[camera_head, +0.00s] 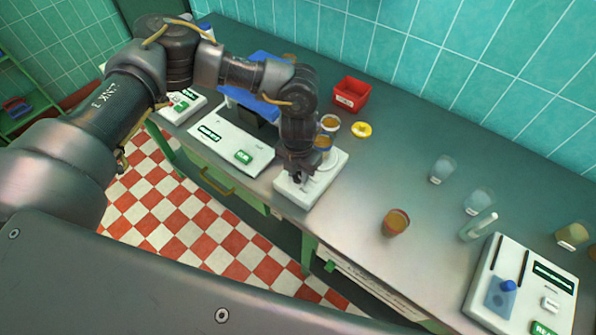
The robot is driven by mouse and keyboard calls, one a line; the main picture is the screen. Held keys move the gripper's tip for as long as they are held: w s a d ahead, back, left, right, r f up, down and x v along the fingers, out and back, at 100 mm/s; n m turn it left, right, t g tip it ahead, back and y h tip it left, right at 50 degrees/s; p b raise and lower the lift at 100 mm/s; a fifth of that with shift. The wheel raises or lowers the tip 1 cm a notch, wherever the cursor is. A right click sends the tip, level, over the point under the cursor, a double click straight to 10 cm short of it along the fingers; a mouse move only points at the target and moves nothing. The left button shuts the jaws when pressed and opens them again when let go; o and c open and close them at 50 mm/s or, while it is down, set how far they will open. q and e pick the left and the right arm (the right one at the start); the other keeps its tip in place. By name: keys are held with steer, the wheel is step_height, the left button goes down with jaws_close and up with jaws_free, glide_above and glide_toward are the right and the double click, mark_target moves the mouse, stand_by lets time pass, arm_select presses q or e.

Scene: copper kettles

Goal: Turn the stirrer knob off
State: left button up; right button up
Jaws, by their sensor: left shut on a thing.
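The stirrer (326,181) is a low white box near the front edge of the grey bench. A glass with amber liquid (323,144) stands at its back part, partly behind my arm. My left gripper (298,174) reaches down to the front left part of the stirrer, and its jaws are shut on the stirrer knob. The knob itself is hidden by the fingers, so its setting cannot be read. My right gripper is out of view.
A white device with green labels (225,145) stands left of the stirrer. Behind are a red bin (351,93), a yellow ring (361,129) and a small jar (330,123). An amber beaker (396,222), clear glasses (442,169) and another white device (485,295) stand to the right.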

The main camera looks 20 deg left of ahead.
arm_select(q)
steer(key=n, duration=0.4)
steer(key=shift+r, duration=0.1)
steer(key=n+p, duration=0.2)
steer(key=n, duration=0.3)
steer(key=shift+r, duration=0.1)
steer(key=n+p, duration=0.2)
steer(key=n, duration=0.1)
steer(key=shift+n+p, duration=0.3)
steer(key=shift+p, duration=0.05)
steer(key=n+p, duration=0.3)
steer(key=n, duration=0.1)
steer(key=shift+n+p, duration=0.3)
steer(key=shift+p, duration=0.05)
steer(key=shift+w+n+p, duration=0.1)
steer(key=shift+n+p, duration=0.35)
steer(key=shift+n, duration=2.05)
steer(key=o, duration=1)
